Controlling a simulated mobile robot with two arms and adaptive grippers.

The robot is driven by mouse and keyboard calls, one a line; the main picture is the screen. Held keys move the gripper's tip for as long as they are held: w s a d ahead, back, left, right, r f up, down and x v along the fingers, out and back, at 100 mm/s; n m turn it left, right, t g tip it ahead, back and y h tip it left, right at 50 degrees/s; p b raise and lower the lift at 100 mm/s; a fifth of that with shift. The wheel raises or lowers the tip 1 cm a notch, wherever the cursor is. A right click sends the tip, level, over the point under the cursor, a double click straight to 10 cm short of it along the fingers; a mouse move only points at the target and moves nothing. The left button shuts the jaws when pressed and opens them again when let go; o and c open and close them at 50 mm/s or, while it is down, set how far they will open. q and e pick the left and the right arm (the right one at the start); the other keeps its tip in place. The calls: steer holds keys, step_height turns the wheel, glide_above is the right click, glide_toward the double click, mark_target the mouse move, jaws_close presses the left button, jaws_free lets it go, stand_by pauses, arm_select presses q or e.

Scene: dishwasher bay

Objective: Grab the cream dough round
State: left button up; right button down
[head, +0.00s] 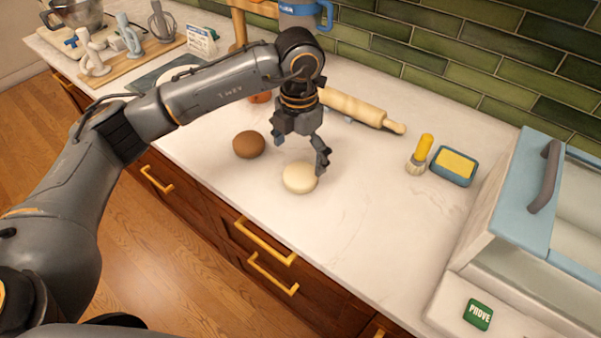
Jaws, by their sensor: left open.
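The cream dough round (299,179) lies on the white counter near its front edge. My left gripper (301,158) points down just above and behind it, fingers spread apart and empty. One fingertip overlaps the dough's right upper edge in the head view; I cannot tell whether it touches. A brown dough round (249,144) sits to the left of the cream one, close to the gripper. My right gripper is not in view.
A rolling pin (357,108) lies behind the gripper. A brush (420,155) and a blue dish with a yellow block (453,165) are to the right. A proving box (520,200) stands at far right. The counter between the dough and the box is clear.

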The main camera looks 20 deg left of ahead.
mark_target(299, 179)
arm_select(q)
step_height(299, 179, down, 5)
steer(key=shift+s+r+p, duration=0.1)
steer(key=shift+r+p, duration=0.05)
steer(key=shift+p, duration=0.85)
steer(key=shift+f, duration=0.55)
steer(key=shift+d, duration=0.1)
steer(key=c, duration=1.4)
steer(key=shift+o, duration=0.2)
steer(key=shift+r, duration=0.1)
